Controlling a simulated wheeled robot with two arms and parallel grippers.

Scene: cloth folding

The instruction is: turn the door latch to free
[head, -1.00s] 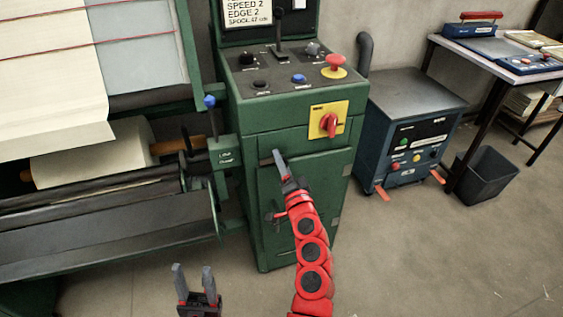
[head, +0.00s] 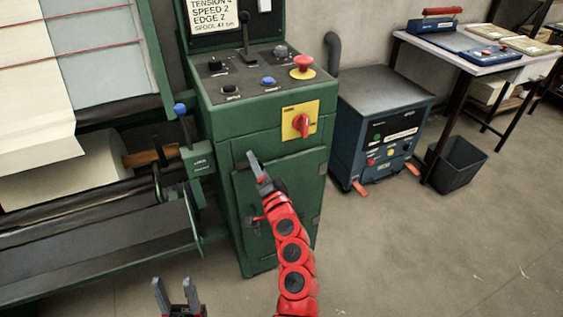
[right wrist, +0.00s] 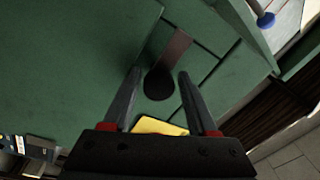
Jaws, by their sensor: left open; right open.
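The door latch (right wrist: 175,50) shows in the right wrist view as a brownish bar with a dark round end, on the green cabinet front, crossing a seam. My right gripper (right wrist: 155,80) is open, its fingers on either side of the round end in that picture; whether they touch it I cannot tell. In the head view my right gripper (head: 255,163) is at the upper part of the cabinet door (head: 285,180), and the latch is mostly hidden there. My left gripper (head: 174,290) is open and empty, low in the picture, away from the cabinet.
A red rotary switch (head: 302,124) on a yellow plate sits above the door. A red stop button (head: 303,64) is on the panel top. A blue-knobbed lever (head: 181,110) stands at the left. A blue unit (head: 378,135) and a bin (head: 456,165) stand to the right.

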